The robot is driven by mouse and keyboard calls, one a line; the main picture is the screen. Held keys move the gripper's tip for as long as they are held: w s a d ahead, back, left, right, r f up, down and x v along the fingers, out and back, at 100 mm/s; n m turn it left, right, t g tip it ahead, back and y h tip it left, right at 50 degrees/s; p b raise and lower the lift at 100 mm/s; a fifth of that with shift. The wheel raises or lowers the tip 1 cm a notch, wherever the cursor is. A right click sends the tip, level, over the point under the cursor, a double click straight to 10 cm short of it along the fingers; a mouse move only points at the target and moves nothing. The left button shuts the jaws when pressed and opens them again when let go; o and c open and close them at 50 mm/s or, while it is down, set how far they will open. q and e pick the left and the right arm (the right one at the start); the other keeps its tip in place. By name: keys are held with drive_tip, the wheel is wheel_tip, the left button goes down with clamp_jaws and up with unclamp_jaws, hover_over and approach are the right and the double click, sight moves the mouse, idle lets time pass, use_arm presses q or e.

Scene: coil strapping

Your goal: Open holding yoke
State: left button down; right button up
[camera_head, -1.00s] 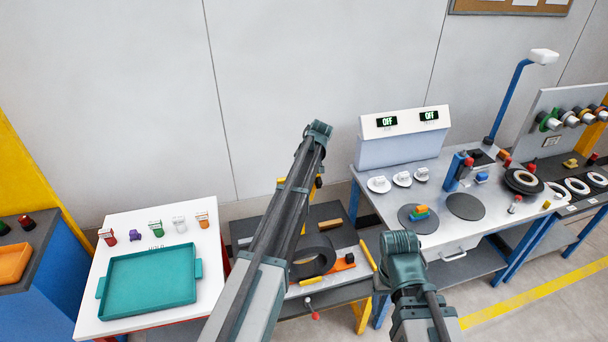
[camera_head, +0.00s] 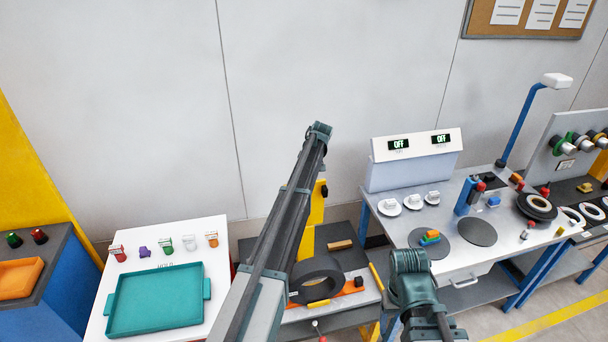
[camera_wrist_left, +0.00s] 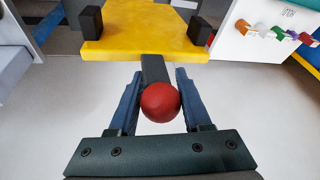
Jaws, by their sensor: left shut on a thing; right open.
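In the left wrist view my left gripper (camera_wrist_left: 160,100) is shut on a black lever with a red ball knob (camera_wrist_left: 160,102). The lever joins the yellow holding yoke (camera_wrist_left: 145,30), a plate with two black blocks. In the head view the yellow yoke (camera_head: 313,228) stands upright behind the dark coil (camera_head: 298,291), partly hidden by my left arm. My left fingers are hidden there. My right gripper (camera_head: 412,290) is at the lower middle right, away from the yoke. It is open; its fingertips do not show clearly.
A workbench with two displays (camera_head: 415,158) and round discs stands to the right. A small red-knobbed lever (camera_head: 320,336) is at the strapping bench's front.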

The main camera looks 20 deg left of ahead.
use_arm(q)
drive_tip(key=shift+s+a, duration=0.1)
drive_tip(key=shift+a, duration=0.15)
drive_tip(key=c, duration=0.7)
unclamp_jaws()
drive_tip(key=o, duration=0.3)
drive_tip(key=shift+a, duration=0.1)
drive_tip(key=shift+d, duration=0.2)
drive_tip(key=shift+r, duration=0.1)
drive_tip(key=p+v, duration=1.3)
drive_tip(key=shift+d+r, duration=0.2)
drive_tip(key=shift+r, duration=0.05)
drive_tip(key=shift+f, duration=0.1)
